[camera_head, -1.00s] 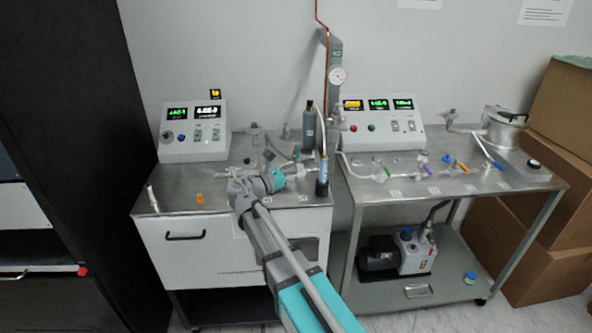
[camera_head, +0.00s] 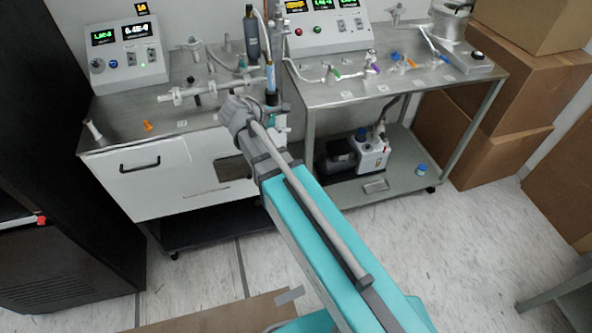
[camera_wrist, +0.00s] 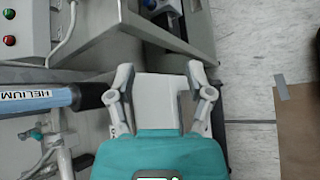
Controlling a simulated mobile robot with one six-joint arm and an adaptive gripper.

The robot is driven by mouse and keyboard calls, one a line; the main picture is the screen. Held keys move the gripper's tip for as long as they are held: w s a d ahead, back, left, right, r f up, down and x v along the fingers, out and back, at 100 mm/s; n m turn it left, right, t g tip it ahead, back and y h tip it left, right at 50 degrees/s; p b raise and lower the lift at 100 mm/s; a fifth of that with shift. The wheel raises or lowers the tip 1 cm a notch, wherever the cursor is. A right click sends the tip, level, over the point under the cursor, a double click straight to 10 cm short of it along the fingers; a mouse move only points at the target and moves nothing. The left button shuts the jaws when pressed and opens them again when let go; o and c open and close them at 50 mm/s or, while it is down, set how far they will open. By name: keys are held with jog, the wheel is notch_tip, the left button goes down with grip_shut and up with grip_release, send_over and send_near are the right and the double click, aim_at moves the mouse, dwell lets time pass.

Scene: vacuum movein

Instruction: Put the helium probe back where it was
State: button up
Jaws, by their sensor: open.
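The helium probe (camera_head: 270,78) is a slim blue cylinder with a black lower end. It stands upright by the front right corner of the left bench (camera_head: 110,131). In the wrist view its blue body (camera_wrist: 40,97) carries the word HELIUM, and its black end lies close to my left finger; I cannot tell if they touch. My gripper (camera_wrist: 160,75) is open, with nothing between its fingers but a view of a white surface behind. In the head view my wrist is in front of the bench, below and left of the probe, and the fingers are mostly hidden.
A dark grey bottle (camera_head: 252,38) stands behind the probe, and a metal tube assembly (camera_head: 195,92) lies left of it. A right cart (camera_head: 330,92) carries valves, with a pump (camera_head: 372,150) below. Cardboard boxes (camera_head: 520,100) stand right. The floor in front is mostly open.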

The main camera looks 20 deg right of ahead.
jog(key=s+f+m+g+y, duration=0.2)
jog(key=s+f+m+y, duration=0.2)
jog(key=s+m, duration=0.3)
jog(key=s+f+m+g+y, duration=0.2)
jog(key=s+f+m+y, duration=0.1)
jog(key=s+m+y, duration=0.3)
jog(key=shift+s+f+m, duration=0.35)
jog(key=shift+s+m, duration=0.25)
dwell(1.3)
jog(key=shift+c, duration=0.7)
